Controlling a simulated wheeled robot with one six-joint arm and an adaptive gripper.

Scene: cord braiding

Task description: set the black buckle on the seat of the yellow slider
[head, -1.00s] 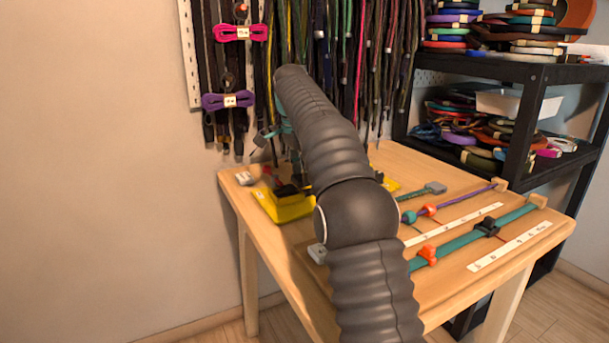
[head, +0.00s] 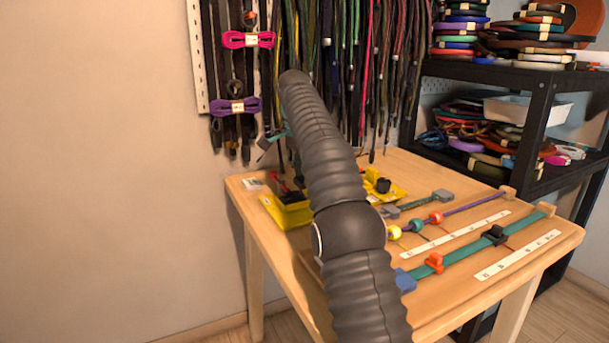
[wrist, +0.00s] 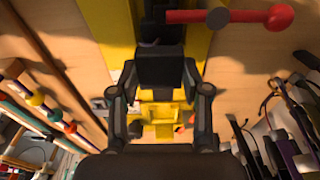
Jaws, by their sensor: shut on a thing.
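My gripper (wrist: 160,88) is shut on the black buckle (wrist: 160,66), which sits between its fingertips in the wrist view. A yellow part with a shallow recess (wrist: 160,113) shows between the fingers, and a long yellow strip runs behind the buckle. I cannot tell whether the buckle touches the yellow. In the head view my arm hides most of the gripper and the held buckle. A yellow block (head: 287,211) with dark parts on it stands at the table's left side; which yellow part is the slider's seat is not clear.
A red rod with a ball end (wrist: 233,17) lies near the fingertips. Teal (head: 465,252) and purple (head: 470,202) straps with coloured beads cross the table's right. Hanging cords (head: 350,70) line the wall behind.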

